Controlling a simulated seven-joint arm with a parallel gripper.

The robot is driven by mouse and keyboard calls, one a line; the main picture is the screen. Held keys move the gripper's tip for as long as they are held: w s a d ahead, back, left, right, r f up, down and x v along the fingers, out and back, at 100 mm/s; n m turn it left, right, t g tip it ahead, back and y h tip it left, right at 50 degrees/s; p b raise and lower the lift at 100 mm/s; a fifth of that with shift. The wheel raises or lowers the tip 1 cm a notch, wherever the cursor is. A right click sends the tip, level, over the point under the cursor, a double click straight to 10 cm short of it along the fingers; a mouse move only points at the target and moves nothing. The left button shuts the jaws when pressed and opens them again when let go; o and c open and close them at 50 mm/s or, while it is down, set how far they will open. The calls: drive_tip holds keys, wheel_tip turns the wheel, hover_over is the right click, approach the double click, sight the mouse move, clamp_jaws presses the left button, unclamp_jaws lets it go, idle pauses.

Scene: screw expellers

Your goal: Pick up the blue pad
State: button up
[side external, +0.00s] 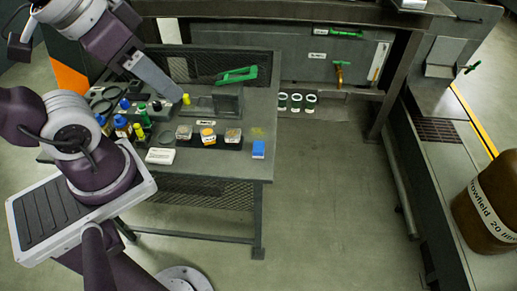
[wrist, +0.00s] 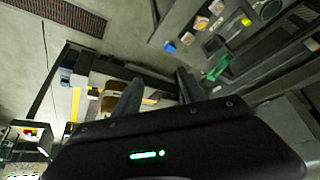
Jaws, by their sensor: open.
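The blue pad (side external: 258,149) is a small blue block with a pale lower side. It lies on the front right corner of the grey bench (side external: 210,180), apart from the tins. In the wrist view a small blue patch (wrist: 169,46) at the upper middle appears to be the same pad. My gripper (wrist: 156,85) is open and empty in the wrist view, its two dark fingers spread apart. It is well away from the pad. In the side view I cannot make out the fingertips clearly.
Several small open tins (side external: 207,136) stand in a row left of the pad. Bottles (side external: 123,127), a white box (side external: 160,156) and a green tool (side external: 237,75) share the bench. A large brown barrel (side external: 487,207) stands far right. The floor right of the bench is clear.

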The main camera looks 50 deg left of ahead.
drive_tip(key=shift+o, duration=0.8)
drive_tip(key=n+g, duration=0.5)
drive_tip(key=n, duration=0.3)
hover_over(259, 146)
wheel_tip(259, 146, down, 23)
drive_tip(key=shift+n+g, duration=0.3)
drive_tip(key=shift+n, duration=0.2)
wheel_tip(259, 146, down, 14)
drive_tip(key=shift+r, duration=0.15)
